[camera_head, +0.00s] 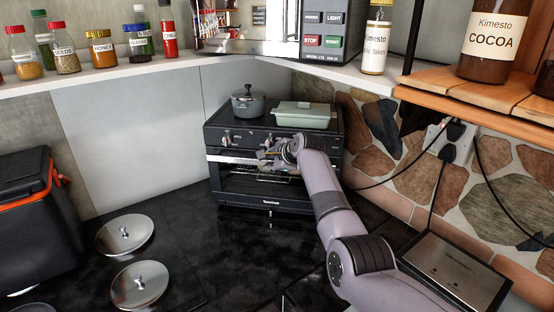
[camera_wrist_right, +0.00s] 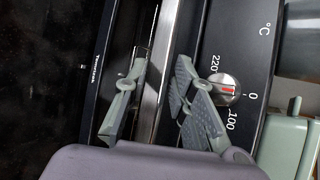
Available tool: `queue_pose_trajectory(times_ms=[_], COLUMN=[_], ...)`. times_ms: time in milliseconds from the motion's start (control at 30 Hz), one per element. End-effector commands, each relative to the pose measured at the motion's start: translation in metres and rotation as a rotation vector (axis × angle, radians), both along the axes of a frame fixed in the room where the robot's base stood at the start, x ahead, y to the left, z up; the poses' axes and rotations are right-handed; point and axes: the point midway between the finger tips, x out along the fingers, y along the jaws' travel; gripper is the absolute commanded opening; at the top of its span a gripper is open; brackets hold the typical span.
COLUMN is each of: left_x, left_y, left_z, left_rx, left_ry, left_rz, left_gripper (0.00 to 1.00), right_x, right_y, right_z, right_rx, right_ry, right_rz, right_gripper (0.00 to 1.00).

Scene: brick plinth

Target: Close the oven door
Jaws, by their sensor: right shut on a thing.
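The black oven (camera_head: 222,186) stands in the corner of the dark counter. Its door (camera_head: 232,182) has a silver handle bar (camera_head: 230,157) along the top, and a wire rack shows behind the glass. How far the door stands from the frame is hard to tell. My right gripper (camera_head: 268,155) is at the oven front, just below the control panel. In the right wrist view its fingers (camera_wrist_right: 160,72) lie on both sides of the silver bar and are shut on the handle. My left gripper is not in view.
A grey pot (camera_head: 248,106) and a pale green dish (camera_head: 303,115) stand on the oven. Two metal lids (camera_head: 125,234) lie on the counter at left, near a black cooler (camera_head: 35,215). A silver-topped appliance (camera_head: 455,272) is at right. The counter before the oven is clear.

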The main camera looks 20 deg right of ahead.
Motion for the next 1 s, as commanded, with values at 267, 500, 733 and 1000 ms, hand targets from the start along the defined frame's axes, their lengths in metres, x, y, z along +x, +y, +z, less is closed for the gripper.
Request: queue_pose_trajectory(times_ms=[267, 500, 733, 1000], left_x=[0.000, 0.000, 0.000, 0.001], left_y=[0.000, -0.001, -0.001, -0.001], left_z=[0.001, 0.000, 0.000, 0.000], left_rx=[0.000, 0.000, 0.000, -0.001], left_ry=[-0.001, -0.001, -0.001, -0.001], left_rz=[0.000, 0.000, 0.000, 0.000], left_gripper=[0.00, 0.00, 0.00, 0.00], right_x=[-0.020, -0.037, -0.044, -0.044], right_y=[-0.008, -0.011, -0.012, -0.012], right_z=[0.022, 0.031, 0.033, 0.033], right_rx=[-0.003, -0.002, -0.002, -0.002], right_ry=[-0.013, -0.006, -0.001, 0.000], right_rz=[-0.004, 0.000, 0.001, 0.001], right_gripper=[0.17, 0.17, 0.17, 0.17])
